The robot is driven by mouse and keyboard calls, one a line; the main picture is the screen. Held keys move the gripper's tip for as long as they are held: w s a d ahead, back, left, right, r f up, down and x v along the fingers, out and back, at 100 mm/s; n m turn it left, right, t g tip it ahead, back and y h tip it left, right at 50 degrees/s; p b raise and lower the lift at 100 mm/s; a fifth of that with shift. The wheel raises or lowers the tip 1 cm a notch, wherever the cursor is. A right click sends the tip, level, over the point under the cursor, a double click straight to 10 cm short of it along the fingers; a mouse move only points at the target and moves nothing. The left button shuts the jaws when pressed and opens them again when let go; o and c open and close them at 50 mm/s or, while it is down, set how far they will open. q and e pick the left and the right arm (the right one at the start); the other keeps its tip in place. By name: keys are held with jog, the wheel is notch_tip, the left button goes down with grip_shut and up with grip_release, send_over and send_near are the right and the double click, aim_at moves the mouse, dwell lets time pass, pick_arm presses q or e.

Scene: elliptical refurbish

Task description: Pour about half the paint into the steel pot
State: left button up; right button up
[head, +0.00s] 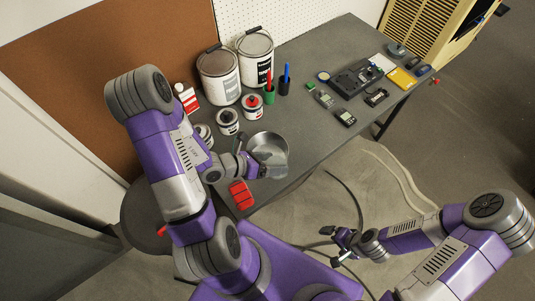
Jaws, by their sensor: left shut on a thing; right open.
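The steel pot (266,141) stands on the grey workbench, open side up, near the bench's front edge. My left gripper (264,168) is shut on a small pale grey container (277,173) at the near side of the pot. The container overlaps the pot's near rim in the picture. I cannot tell whether they touch, how far the container is tilted, or whether paint shows in it. The gripper hides part of it. My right gripper (343,246) is open and empty, in front of the bench and away from it.
Two large paint buckets (218,78) stand at the back, with small cans (228,122) before them. Pen holders (269,95) and electronics (357,78) are further right. The bench between pot and electronics is clear.

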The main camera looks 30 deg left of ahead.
pick_arm(q)
jog(key=shift+w+a, duration=0.2)
jog(key=p, duration=0.1)
jog(key=r+n+p, duration=0.1)
jog(key=r+p, duration=0.1)
jog(key=shift+w+a+g+h+p, duration=0.3)
jog(key=shift+g+h, duration=0.1)
jog(key=shift+a+f+n+g+h+p, duration=0.25)
jog(key=shift+f+n+h+p, duration=0.2)
jog(key=shift+n, duration=0.25)
jog(key=shift+w+d+f+n+g+h+p, duration=0.1)
jog(key=shift+f+n+g+h+p, duration=0.3)
jog(key=shift+p, duration=0.15)
jog(key=shift+r+n+h+p, duration=0.25)
jog(key=shift+r+n+p, duration=0.3)
jog(key=shift+p, duration=0.25)
pick_arm(e)
notch_tip(320, 180, up, 6)
pick_arm(q)
jog(key=shift+f, duration=0.1)
pick_arm(e)
jog(key=shift+r, duration=0.15)
pick_arm(q)
jog(key=shift+w+a+f+n+g+h, duration=0.25)
jog(key=shift+n+g+h, duration=0.1)
jog(key=shift+n+h, duration=0.25)
